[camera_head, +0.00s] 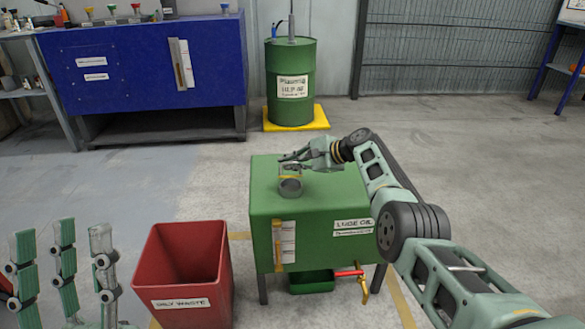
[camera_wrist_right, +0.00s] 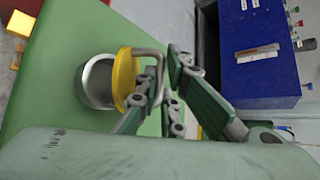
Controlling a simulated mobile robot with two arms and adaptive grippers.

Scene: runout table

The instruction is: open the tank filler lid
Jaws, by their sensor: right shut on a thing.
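The green tank (camera_head: 265,232) stands in the middle of the head view. Its short grey filler neck (camera_head: 290,187) rises from the top, with the yellow filler lid (camera_head: 289,176) above it. In the right wrist view the lid (camera_wrist_right: 125,78) lies across the end of the neck (camera_wrist_right: 95,82); I cannot tell whether they touch all round. A bent metal handle (camera_wrist_right: 150,53) stands out from the lid. My right gripper (camera_head: 288,159) is over the neck, shut on the handle, its fingertips partly hiding it. My left gripper (camera_head: 62,235) is open and empty at lower left, fingers apart.
A red waste bin (camera_head: 180,265) stands left of the tank, between it and my left gripper. A blue cabinet (camera_head: 145,70) and a green drum (camera_head: 291,85) stand behind. A tap (camera_head: 361,280) sticks out low on the tank.

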